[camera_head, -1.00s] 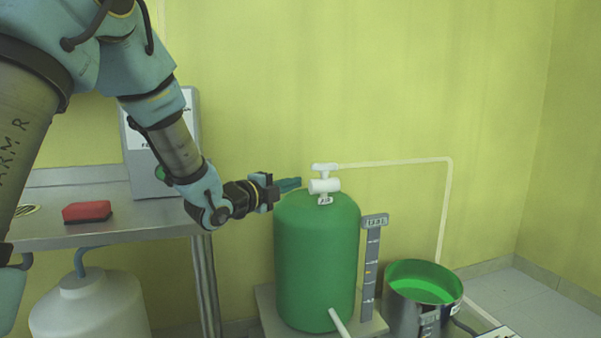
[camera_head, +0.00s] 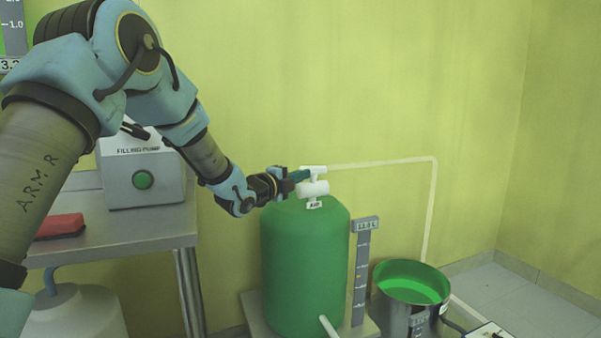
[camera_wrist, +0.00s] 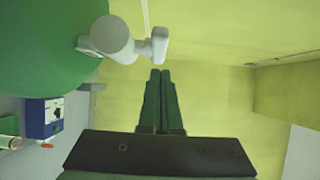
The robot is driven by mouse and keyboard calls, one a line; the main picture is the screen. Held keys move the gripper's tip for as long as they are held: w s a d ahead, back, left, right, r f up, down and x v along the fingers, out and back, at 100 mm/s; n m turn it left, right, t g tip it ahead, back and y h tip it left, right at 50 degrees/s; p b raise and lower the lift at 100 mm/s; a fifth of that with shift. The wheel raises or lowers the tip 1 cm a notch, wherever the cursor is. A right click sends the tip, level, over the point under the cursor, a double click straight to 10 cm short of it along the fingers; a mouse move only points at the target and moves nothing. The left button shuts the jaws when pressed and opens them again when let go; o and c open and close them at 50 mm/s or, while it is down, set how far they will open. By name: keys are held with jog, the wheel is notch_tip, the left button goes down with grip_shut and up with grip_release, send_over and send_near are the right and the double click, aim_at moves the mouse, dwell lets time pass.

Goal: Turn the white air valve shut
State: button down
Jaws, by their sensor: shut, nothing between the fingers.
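The white air valve (camera_head: 314,188) sits on top of the green tank (camera_head: 304,258), with a small label on its front. Its white handle (camera_head: 313,169) is at the top of the valve. In the wrist view the valve body (camera_wrist: 110,38) is at the upper left, with the handle (camera_wrist: 160,44) just beyond my fingertips. My gripper (camera_head: 305,173) is shut and empty, with its green fingers together beside the handle's left side. In the wrist view the fingertips (camera_wrist: 160,74) end close to the handle; I cannot tell whether they touch it.
A white pipe (camera_head: 380,162) runs right from the valve along the wall. A metal pot (camera_head: 400,310) with green liquid stands at the right. The filling pump (camera_head: 142,170) and a red block (camera_head: 60,226) are on the metal bench at left. A level gauge (camera_head: 362,270) stands beside the tank.

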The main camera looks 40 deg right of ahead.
jog(key=shift+w+d, duration=0.75)
jog(key=shift+w, duration=0.35)
